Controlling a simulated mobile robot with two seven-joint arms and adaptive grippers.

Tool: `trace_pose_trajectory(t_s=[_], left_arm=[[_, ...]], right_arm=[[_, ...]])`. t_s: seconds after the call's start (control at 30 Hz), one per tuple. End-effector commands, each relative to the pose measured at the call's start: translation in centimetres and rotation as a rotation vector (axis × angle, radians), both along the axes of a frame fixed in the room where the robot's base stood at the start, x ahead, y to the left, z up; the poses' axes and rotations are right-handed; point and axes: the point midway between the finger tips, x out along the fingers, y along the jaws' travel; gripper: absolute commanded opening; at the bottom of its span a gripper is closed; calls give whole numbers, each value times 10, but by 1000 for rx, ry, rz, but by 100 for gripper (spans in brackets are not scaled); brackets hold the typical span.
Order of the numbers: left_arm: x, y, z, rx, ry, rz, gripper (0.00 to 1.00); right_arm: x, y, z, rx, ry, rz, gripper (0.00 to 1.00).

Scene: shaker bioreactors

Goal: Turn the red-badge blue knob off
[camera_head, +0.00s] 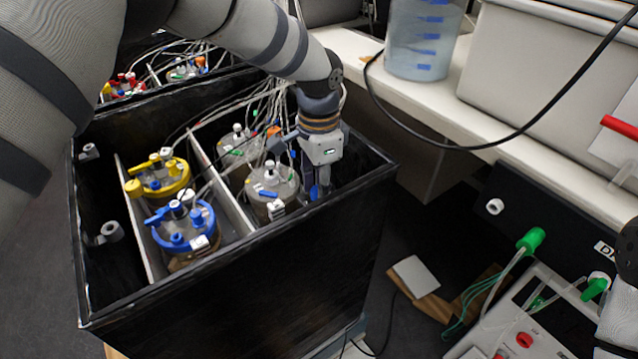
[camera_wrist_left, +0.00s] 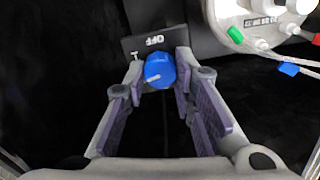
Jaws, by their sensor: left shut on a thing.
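The blue knob (camera_wrist_left: 160,71) shows in the left wrist view between the fingertips of my left gripper (camera_wrist_left: 161,84). It has a small pale pointer mark. It sits by a dark plate marked OFF (camera_wrist_left: 156,40), which reads upside down there. No red badge can be made out. In the head view my left gripper (camera_head: 318,190) reaches down inside the right end of the black box (camera_head: 240,270), with blue showing at its fingers. The gripper is shut on the knob.
Several lidded vessels stand in the box, including a yellow-topped one (camera_head: 160,178) and a blue-topped one (camera_head: 183,228). A clear-lidded vessel (camera_head: 270,182) stands close left of my left gripper. Tubes run behind it. A blue-marked container (camera_head: 424,40) stands on the white bench.

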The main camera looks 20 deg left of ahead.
Motion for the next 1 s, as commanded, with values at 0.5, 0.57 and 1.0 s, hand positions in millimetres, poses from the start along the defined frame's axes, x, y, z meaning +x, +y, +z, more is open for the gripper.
trace_pose_trajectory(t_s=[0.5,0.57,1.0], left_arm=[[-1,0,-1,1,4,-487,0],[-1,1,-2,2,5,-545,0],[-1,1,-1,2,3,-962,0]], right_arm=[[-3,0,-3,0,11,1,40],[-4,0,-4,0,13,1,40],[-7,0,-7,0,23,1,40]])
